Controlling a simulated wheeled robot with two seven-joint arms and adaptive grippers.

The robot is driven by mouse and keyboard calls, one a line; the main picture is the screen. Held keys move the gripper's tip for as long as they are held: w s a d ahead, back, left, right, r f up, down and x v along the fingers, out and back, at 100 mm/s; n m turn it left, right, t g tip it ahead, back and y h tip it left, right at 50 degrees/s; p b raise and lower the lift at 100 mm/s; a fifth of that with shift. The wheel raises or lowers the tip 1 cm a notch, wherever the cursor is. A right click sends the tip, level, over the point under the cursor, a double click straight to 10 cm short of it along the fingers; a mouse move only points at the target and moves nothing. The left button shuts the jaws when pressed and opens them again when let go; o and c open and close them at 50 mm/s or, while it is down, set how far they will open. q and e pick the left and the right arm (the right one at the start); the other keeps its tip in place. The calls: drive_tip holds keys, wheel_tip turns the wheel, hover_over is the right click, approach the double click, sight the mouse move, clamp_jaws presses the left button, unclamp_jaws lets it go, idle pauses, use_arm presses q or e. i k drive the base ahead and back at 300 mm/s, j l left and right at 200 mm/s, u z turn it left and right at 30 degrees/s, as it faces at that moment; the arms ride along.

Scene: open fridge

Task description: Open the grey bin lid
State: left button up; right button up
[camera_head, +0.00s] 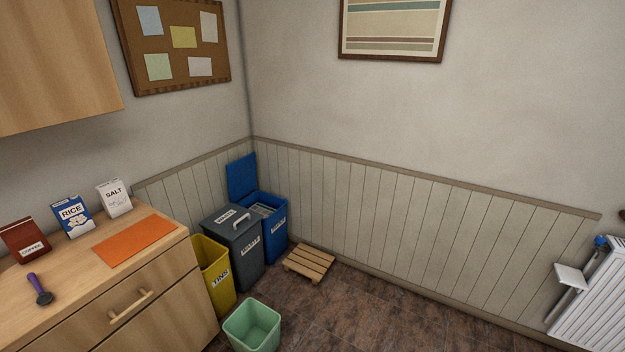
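The grey bin (249,254) stands on the floor near the room corner, between a yellow bin and a blue bin. A label on its front is hard to read at this size. Its grey lid (227,225) is shut, lying flat on top. The lid has a light handle (241,221) and a small label. Neither of my grippers shows in the head view.
The blue bin (279,225) has its lid (241,177) raised and papers inside. The yellow bin (219,283) is open-topped. A green basket (253,327) and a wooden slatted stand (308,263) are on the floor. A wooden counter (165,275) stands left. Floor towards the right is clear.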

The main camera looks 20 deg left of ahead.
sight(232, 220)
drive_tip(key=i, duration=0.8)
drive_tip(key=i+u, duration=0.2)
drive_tip(key=i, duration=0.2)
drive_tip(key=i+l+u, duration=0.2)
drive_tip(key=i, duration=0.15)
drive_tip(key=i+l+u, duration=0.15)
drive_tip(key=i+u, duration=0.25)
drive_tip(key=i+l+u, duration=0.25)
drive_tip(key=u, duration=0.15)
drive_tip(key=i+l+u, duration=0.55)
drive_tip(key=l+u, duration=0.25)
drive_tip(key=i+l+u, duration=0.1)
drive_tip(key=l+u, duration=0.15)
drive_tip(key=l, duration=0.2)
drive_tip(key=i, duration=0.05)
